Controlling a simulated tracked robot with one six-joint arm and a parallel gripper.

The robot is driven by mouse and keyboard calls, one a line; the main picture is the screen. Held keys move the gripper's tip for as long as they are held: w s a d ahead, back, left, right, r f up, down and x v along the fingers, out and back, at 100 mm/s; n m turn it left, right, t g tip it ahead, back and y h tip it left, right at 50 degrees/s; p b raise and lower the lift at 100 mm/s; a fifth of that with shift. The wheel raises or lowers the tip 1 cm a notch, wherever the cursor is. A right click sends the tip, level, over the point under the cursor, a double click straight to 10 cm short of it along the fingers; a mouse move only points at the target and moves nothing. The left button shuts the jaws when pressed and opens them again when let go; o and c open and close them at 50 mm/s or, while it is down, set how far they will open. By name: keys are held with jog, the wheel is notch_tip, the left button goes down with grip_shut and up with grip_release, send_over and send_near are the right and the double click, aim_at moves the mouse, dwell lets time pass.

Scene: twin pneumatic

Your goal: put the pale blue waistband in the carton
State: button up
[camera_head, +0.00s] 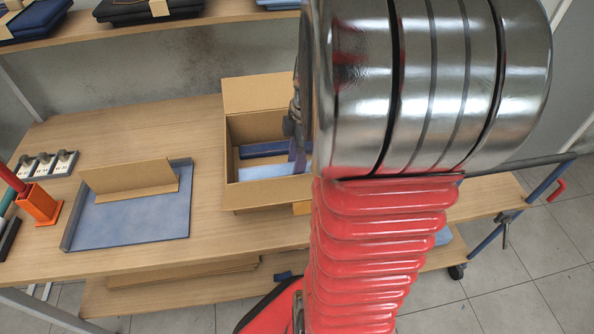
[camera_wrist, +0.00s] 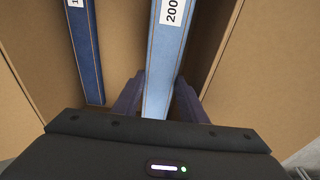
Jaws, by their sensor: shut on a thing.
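The pale blue waistband (camera_wrist: 165,62) is a long flat strip with a white label reading 200. My gripper (camera_wrist: 159,82) is shut on it, with a purple finger on each side. In the head view the pale blue waistband (camera_head: 268,171) shows inside the open carton (camera_head: 262,97), near its front wall. My wrist hides its right end. Whether it touches the carton floor I cannot tell. A darker blue waistband (camera_wrist: 86,50) lies to its left in the wrist view, apart from it. It also shows farther back in the carton in the head view (camera_head: 262,149).
The carton stands on a wooden table (camera_head: 130,262). Left of it are a blue panel (camera_head: 130,220) with a cardboard strip (camera_head: 130,177), an orange holder (camera_head: 40,204) and a row of labelled knobs (camera_head: 46,163). A shelf with folded garments (camera_head: 150,10) is behind. My red arm covers the right.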

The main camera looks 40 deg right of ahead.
jog(key=shift+f, duration=1.85)
jog(key=shift+f, duration=0.6)
jog(key=o, duration=0.8)
notch_tip(320, 180, up, 13)
jog(key=s+d, duration=0.1)
jog(key=shift+d, duration=0.25)
